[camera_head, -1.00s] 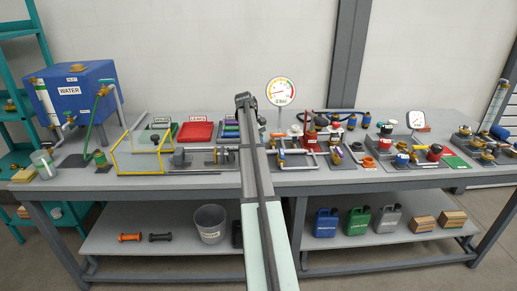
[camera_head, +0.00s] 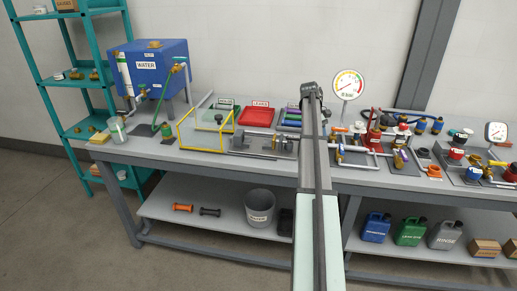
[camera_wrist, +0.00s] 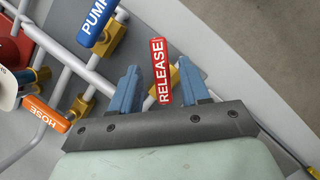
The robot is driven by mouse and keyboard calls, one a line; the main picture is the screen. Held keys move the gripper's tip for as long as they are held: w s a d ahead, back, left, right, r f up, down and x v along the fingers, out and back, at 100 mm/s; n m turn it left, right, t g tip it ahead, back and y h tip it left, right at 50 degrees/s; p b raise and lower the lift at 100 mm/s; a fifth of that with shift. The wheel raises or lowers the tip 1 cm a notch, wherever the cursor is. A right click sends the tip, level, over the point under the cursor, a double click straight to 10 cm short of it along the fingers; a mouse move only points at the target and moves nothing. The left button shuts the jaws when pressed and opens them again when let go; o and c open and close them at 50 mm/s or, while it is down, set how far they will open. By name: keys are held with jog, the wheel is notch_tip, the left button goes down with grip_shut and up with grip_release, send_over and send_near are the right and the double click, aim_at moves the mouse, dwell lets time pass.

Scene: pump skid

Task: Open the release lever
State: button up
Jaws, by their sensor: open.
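The release lever (camera_wrist: 161,72) is a red handle with a white RELEASE label, on a brass-coloured valve body on a white pipe, in the wrist view. My gripper (camera_wrist: 159,88) has its two blue fingers apart, one on each side of the red handle. The handle lies in the gap, and I cannot tell whether either finger touches it. In the head view my gripper (camera_head: 311,91) is over the bench, left of the round gauge. My arm covers the bench below it there, and I cannot make out the release lever.
A blue PUMP handle (camera_wrist: 95,22) is upper left of the release lever, and an orange HOSE handle (camera_wrist: 47,116) is at lower left. White pipes run between them. The gauge (camera_head: 349,84) stands close right of my gripper. A yellow-edged clear guard (camera_head: 205,130) is to the left.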

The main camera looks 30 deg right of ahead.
jog(key=n, duration=0.1)
jog(key=n+h, duration=0.1)
jog(key=n, duration=0.3)
jog(key=shift+d+t+h, duration=0.3)
jog(key=shift+h, duration=0.1)
jog(key=w+a+r+n+h, duration=0.1)
jog(key=w+a+r+n, duration=0.1)
jog(key=r, duration=0.4)
jog(key=w+a+r+n, duration=0.1)
jog(key=w+r, duration=0.1)
jog(key=r, duration=0.5)
jog(key=w+a+f+n+t+h, duration=0.1)
jog(key=w+a+f, duration=0.2)
jog(key=a+f, duration=0.2)
jog(key=w+a+f+n+t+h, duration=0.1)
jog(key=w+a+f, duration=0.2)
jog(key=a, duration=0.7)
jog(key=w+a+f+n+t+h, duration=0.1)
jog(key=w+a+f, duration=0.2)
jog(key=a+f, duration=0.4)
jog(key=shift+w+a+f+t, duration=0.1)
jog(key=shift+w+a+t, duration=0.05)
jog(key=shift+a+t, duration=0.35)
jog(key=shift+w+a+f, duration=0.15)
jog(key=shift+a+f, duration=0.1)
jog(key=shift+a, duration=0.25)
jog(key=shift+w+a+f, duration=0.1)
jog(key=shift+a+f, duration=0.1)
jog(key=shift+a, duration=0.3)
